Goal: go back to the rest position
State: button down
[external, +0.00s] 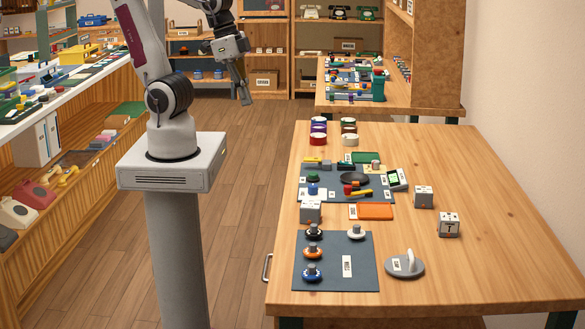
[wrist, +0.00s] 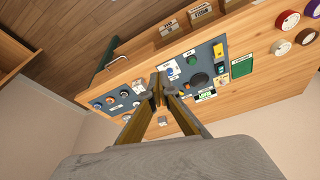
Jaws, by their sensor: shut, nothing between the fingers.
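My gripper (external: 245,94) hangs in the air left of the long wooden table (external: 500,240), above the floor and well clear of the table's edge. Its fingers point down and are shut with nothing between them. In the wrist view my gripper (wrist: 158,92) shows its two fingers meeting at the tips, with the table and its mats beyond them. My arm rises from the pale pedestal and bends over at the top of the external view, where its upper part is cut off.
A blue-grey mat (external: 348,279) holds several round dial parts. A second mat (external: 330,192) holds tools and small parts, near an orange tray (external: 371,211). White cubes (external: 448,224) and a grey disc with a handle (external: 404,264) stand rightward. Shelving stands behind. Floor between pedestal and table is clear.

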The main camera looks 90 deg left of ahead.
jog(key=a+r+n+t, duration=0.2)
jog(key=a+r+n, duration=0.1)
jog(key=a, duration=0.3)
jog(key=shift+s+a+r+y, duration=0.2)
jog(key=shift+s+r+y, duration=0.15)
jog(key=shift+r, duration=0.2)
dwell(0.8)
